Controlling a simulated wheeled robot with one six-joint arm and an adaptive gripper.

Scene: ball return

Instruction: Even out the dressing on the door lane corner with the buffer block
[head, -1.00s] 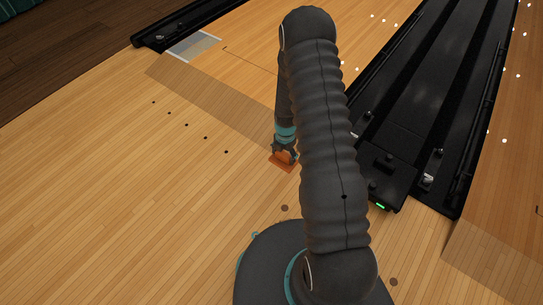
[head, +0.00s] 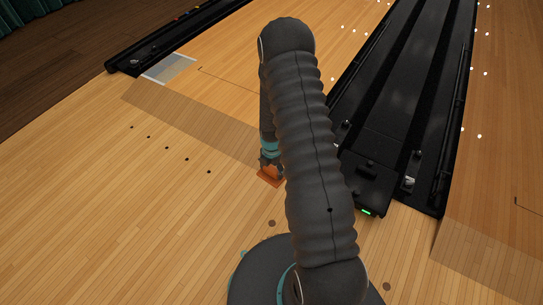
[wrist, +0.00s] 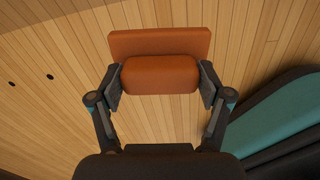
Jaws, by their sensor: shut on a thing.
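My gripper (head: 270,164) is shut on the orange buffer block (head: 270,179), low over the pale lane boards and just left of the black gutter end. In the wrist view, the block (wrist: 160,43) has a wide flat pad and a rounded grip, and both fingers hold the grip from its sides. I cannot tell whether the pad touches the floor. A greyish patch with a white border (head: 170,69) lies at the far left corner of the lane, well away from my gripper. How even its dressing is cannot be made out.
A black gutter (head: 160,50) and dark floor lie beyond the patch. A black ball-return track (head: 385,120) with a green light runs to the right of my arm. Open boards with several dark dots (head: 167,148) lie to the left.

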